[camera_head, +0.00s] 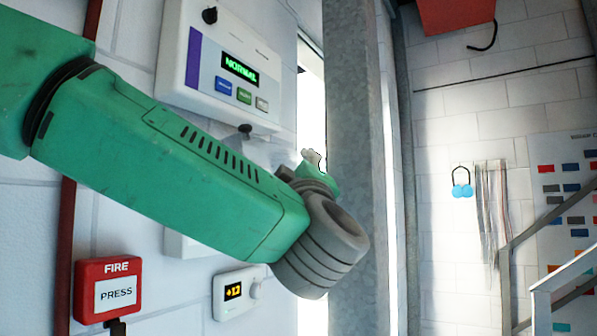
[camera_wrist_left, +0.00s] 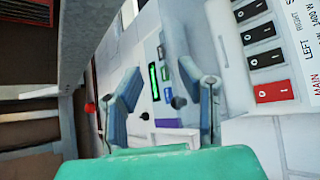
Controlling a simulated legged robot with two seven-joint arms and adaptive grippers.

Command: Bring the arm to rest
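My left arm is green with a grey ringed joint and reaches from the left across the camera_head view, in front of the wall. My left gripper shows only as a small pale part (camera_head: 313,158) behind the grey joint, near the metal post. In the camera_wrist_left view the left gripper (camera_wrist_left: 160,80) has its two blue-grey fingers apart, with nothing between them. The wall panel reading NORMAL (camera_head: 215,60) is above the arm; it also shows beyond the fingers in the wrist view (camera_wrist_left: 170,75). My right gripper is not in view.
A red FIRE press box (camera_head: 107,290) and a small dial unit reading +12 (camera_head: 238,292) are below the arm. A metal post (camera_head: 352,120) stands right of the grey joint. A switch panel (camera_wrist_left: 265,50) is at the wrist view's right. A stair rail (camera_head: 560,285) is at far right.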

